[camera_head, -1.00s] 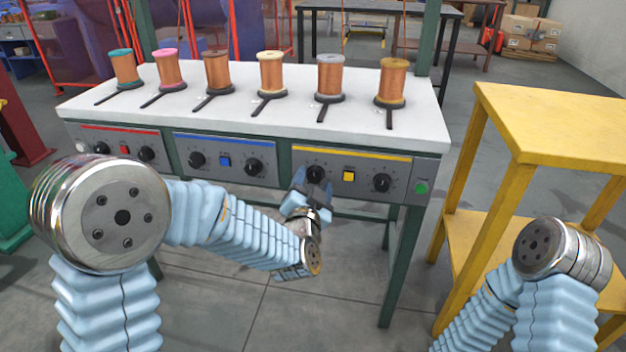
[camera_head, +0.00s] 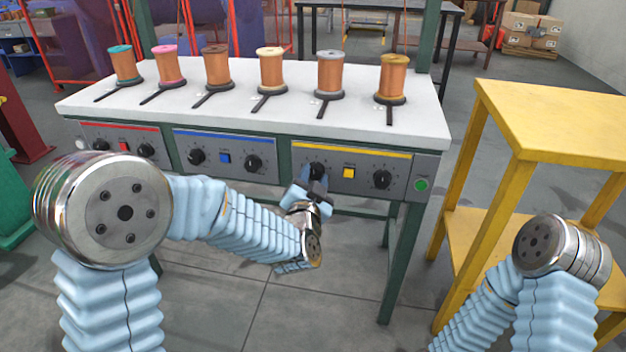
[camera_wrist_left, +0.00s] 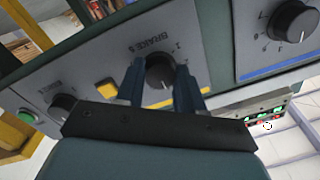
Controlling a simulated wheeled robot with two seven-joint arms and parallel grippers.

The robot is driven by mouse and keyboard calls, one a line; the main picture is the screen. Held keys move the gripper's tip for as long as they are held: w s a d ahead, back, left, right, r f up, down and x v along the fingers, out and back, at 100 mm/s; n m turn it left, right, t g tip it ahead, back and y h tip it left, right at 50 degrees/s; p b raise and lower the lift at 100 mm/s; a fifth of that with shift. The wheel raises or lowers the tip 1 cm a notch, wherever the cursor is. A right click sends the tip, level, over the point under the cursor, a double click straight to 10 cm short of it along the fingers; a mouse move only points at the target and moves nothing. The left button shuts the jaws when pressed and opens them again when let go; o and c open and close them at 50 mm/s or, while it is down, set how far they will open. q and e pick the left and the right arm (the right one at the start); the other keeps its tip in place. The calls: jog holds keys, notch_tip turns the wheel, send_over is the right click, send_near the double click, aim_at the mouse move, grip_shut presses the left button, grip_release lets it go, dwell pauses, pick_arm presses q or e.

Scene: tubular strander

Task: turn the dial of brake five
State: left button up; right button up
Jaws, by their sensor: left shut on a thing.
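The dial of brake five (camera_head: 317,170) is the black knob at the left of the yellow-striped panel (camera_head: 365,183). In the left wrist view the dial (camera_wrist_left: 160,72) sits below a printed label that reads like "BRAKE 5". My left gripper (camera_head: 315,180) reaches up to the panel from below. Its two dark fingers stand on either side of the knob and are shut on it; the gripper also shows in the left wrist view (camera_wrist_left: 161,76). The fingers hide part of the scale. My right arm shows at the lower right, but its gripper is out of view.
A yellow button (camera_head: 349,173) and another black dial (camera_head: 382,180) are right of the held one. A green button (camera_head: 421,184) is at the panel's end. Copper spools with dark levers stand on the white tabletop (camera_head: 230,118). A yellow table (camera_head: 560,120) stands at right.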

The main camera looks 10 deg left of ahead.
pick_arm(q)
jog(key=shift+f+n+b, duration=0.25)
jog(key=shift+n+b, duration=0.85)
jog(key=shift+b, duration=0.15)
jog(key=n+b, duration=0.2)
jog(key=shift+n, duration=0.3)
jog(key=n+b, duration=0.2)
jog(key=n, duration=0.1)
jog(key=n+b, duration=0.3)
jog(key=shift+r+g+h, duration=0.1)
jog(key=shift+g+h, duration=0.2)
jog(key=n+b, duration=0.2)
jog(key=n, duration=0.1)
jog(key=shift+d, duration=0.1)
jog(key=shift+r+n+b, duration=0.2)
jog(key=shift+n+b, duration=0.4)
jog(key=shift+b, duration=0.05)
jog(key=o, duration=1)
